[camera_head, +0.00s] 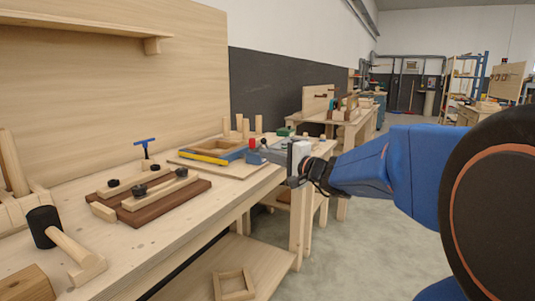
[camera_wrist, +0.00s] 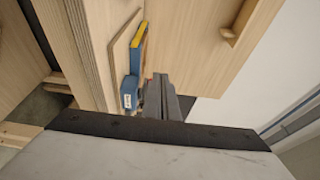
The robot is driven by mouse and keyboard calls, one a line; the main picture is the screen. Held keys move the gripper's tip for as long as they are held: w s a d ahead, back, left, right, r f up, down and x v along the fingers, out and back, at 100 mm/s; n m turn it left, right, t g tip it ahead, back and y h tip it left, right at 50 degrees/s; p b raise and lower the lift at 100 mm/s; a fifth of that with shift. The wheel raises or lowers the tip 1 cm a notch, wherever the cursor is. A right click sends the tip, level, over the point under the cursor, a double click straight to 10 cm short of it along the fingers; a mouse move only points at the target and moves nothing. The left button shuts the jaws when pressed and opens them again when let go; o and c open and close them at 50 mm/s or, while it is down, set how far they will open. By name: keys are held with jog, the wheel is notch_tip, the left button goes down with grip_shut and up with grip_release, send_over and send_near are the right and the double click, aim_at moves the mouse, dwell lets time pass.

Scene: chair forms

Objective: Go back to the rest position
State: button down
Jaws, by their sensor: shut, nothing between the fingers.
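My gripper (camera_head: 268,149) is at the right end of the workbench (camera_head: 150,230), held out level over or beside the bench's far corner. Its grey fingers are closed together with nothing between them, as the wrist view (camera_wrist: 160,88) also shows. My blue arm reaches in from the right. A blue and yellow frame-like fixture (camera_head: 213,153) lies on a board just left of the fingers. In the wrist view its blue end (camera_wrist: 130,92) appears close beside the fingers; I cannot tell whether they touch.
A dark red-brown board (camera_head: 160,199) with wooden bars and black knobs lies mid-bench. A mallet (camera_head: 60,240) lies at the front left. A small wooden frame (camera_head: 233,284) sits on the lower shelf. Other benches (camera_head: 345,125) stand behind. The floor (camera_head: 350,250) right of the bench is open.

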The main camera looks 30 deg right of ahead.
jog(key=s+a+f+n+g+y, duration=0.1)
jog(key=s+a+f+n+g, duration=0.3)
jog(key=s+a+f, duration=0.3)
jog(key=s+a+f+n+g+y, duration=0.2)
jog(key=s+a+f+n+g, duration=0.25)
jog(key=s+a, duration=0.4)
jog(key=s+f+n+g+h, duration=0.35)
jog(key=s+f, duration=0.35)
jog(key=s, duration=0.3)
jog(key=s+d+f+n+h, duration=0.2)
jog(key=s+d+f+h, duration=0.2)
jog(key=s+d, duration=0.3)
jog(key=shift+f+n+h, duration=0.3)
jog(key=shift+h, duration=0.05)
dwell(0.4)
